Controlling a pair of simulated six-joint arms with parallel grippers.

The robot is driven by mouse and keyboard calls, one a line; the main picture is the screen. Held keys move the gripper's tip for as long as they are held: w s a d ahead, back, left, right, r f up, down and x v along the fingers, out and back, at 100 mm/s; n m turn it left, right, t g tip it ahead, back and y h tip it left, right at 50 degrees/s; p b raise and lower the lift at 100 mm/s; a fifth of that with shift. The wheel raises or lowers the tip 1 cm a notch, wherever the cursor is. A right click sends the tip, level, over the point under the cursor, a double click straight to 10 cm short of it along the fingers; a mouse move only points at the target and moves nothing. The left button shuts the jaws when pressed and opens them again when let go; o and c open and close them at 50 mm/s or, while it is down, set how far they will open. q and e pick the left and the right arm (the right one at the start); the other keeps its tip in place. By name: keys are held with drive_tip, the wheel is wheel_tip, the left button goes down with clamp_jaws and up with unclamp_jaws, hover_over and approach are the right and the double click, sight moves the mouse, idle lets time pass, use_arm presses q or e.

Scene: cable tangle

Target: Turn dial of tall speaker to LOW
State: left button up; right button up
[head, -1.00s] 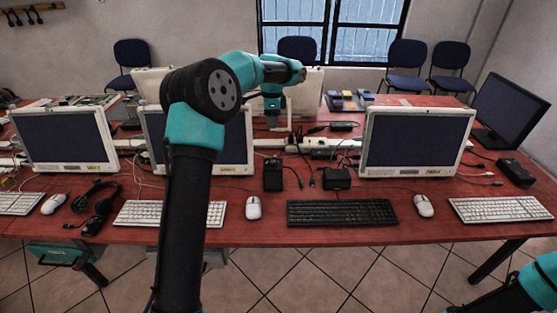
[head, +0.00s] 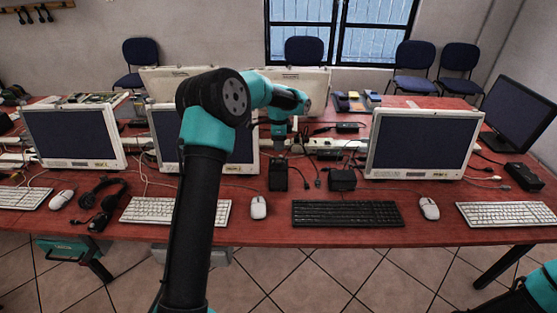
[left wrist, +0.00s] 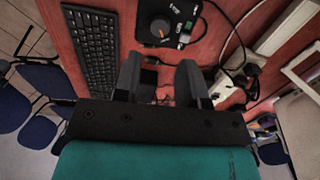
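A dark upright box, which looks like the tall speaker (head: 278,176), stands on the red table behind the gap between the middle white mouse and the black keyboard. Its dial is too small to read in the head view. In the left wrist view, a black unit with a round orange-marked dial (left wrist: 160,27) lies beyond the fingertips; I cannot read its setting. My left gripper (head: 279,143) hangs just above and behind the box, apart from it. Its two fingers (left wrist: 159,75) are spread with nothing gripped. My right gripper is out of view.
A second black box (head: 342,180) stands right of the tall one, with cables around it. A black keyboard (head: 347,214) lies in front. A white power strip (head: 350,144) runs behind. A white monitor (head: 420,143) stands to the right.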

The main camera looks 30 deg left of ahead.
sight(279, 161)
use_arm(q)
wheel_tip(279, 161, down, 8)
drive_tip(key=shift+s+r, duration=0.1)
drive_tip(key=shift+c, duration=0.5)
drive_tip(key=c, duration=0.6)
drive_tip(key=shift+o, duration=0.2)
